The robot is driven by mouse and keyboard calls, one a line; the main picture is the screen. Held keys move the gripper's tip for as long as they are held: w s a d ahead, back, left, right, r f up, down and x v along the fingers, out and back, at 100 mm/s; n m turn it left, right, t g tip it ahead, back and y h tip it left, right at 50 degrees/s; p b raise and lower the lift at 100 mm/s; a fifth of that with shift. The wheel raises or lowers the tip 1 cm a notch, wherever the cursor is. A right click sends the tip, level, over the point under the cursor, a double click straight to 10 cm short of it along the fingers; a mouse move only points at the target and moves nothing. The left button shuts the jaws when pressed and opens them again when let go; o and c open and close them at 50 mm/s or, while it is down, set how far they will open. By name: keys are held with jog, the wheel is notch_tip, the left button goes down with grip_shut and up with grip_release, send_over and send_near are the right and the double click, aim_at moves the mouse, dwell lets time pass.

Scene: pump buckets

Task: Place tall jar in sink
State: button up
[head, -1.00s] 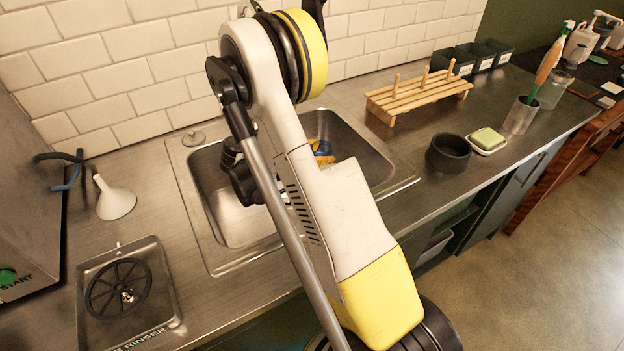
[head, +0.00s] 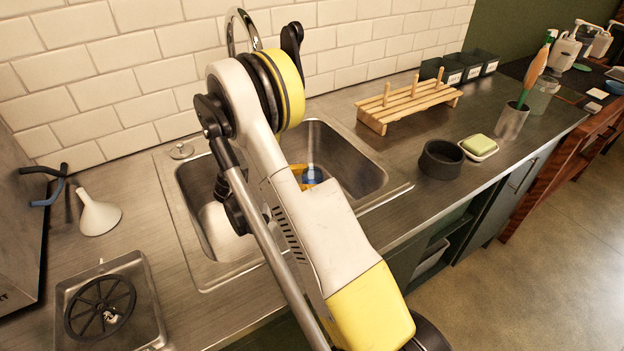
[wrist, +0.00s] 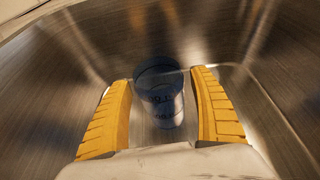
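The sink (head: 372,204) is a steel basin set in the counter. My gripper (head: 310,176) is down inside it, partly hidden behind my arm. In the wrist view, my gripper's two yellow fingers (wrist: 162,85) are spread apart. A bluish, see-through jar (wrist: 165,104) with dark lettering is between them, over the sink floor. A gap shows between the jar and the right finger; the left finger is close to its rim. A bit of blue, seemingly the jar, also shows in the head view (head: 313,177). Whether its base touches the floor is hard to tell.
A chrome faucet (head: 240,24) rises behind the sink. A white funnel (head: 98,214) and a rinser (head: 102,307) are on the left. A wooden rack (head: 412,103), black bowl (head: 440,159) and soap dish (head: 478,148) stand on the right.

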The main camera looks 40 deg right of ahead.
jog(key=shift+r, duration=0.15)
jog(key=w+a+r+m+t+y+p, duration=0.2)
jog(key=a+r+m+t+y+p, duration=0.1)
jog(key=a+r, duration=0.75)
jog(key=s+a+r+m+t+y, duration=0.3)
jog(key=s+a+r+m+y, duration=0.1)
jog(key=a, duration=0.6)
jog(key=s+a+r+m+t+y, duration=0.4)
jog(key=s+a+m+y, duration=0.2)
jog(key=s+a+m, duration=0.2)
jog(key=shift+s+a+r, duration=0.4)
jog(key=shift+s+a, duration=0.45)
jog(key=shift+a, duration=0.5)
